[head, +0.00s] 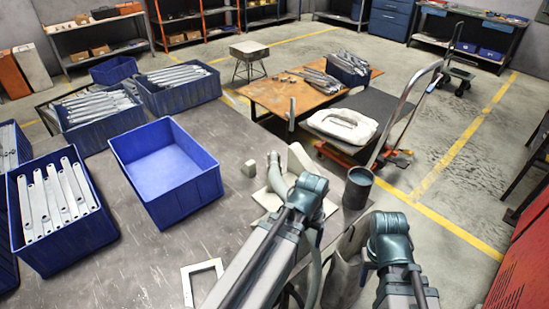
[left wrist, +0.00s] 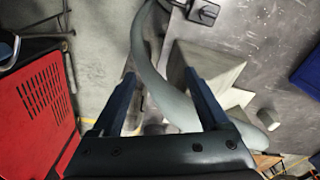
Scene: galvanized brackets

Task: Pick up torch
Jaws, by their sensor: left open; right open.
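A grey curved tube that looks like the torch (head: 275,172) stands at a pale plate and block on the metal table, left of my left arm's joint. In the left wrist view a long grey-green curved tube (left wrist: 150,75), apparently the torch or its hose, runs down from the top and bends right past a pale block. My left gripper (left wrist: 160,73) is open, its two fingers apart on either side of part of this tube, which lies beyond them; no contact shows. In the head view the arms hide the left gripper's fingers. My right gripper is not visible.
An empty blue bin (head: 167,168) and a blue bin of galvanized brackets (head: 24,250) stand on the table's left. A dark can (head: 358,187) is near its right edge. A pale frame (head: 203,283) lies in front. A red perforated panel (left wrist: 45,105) is left.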

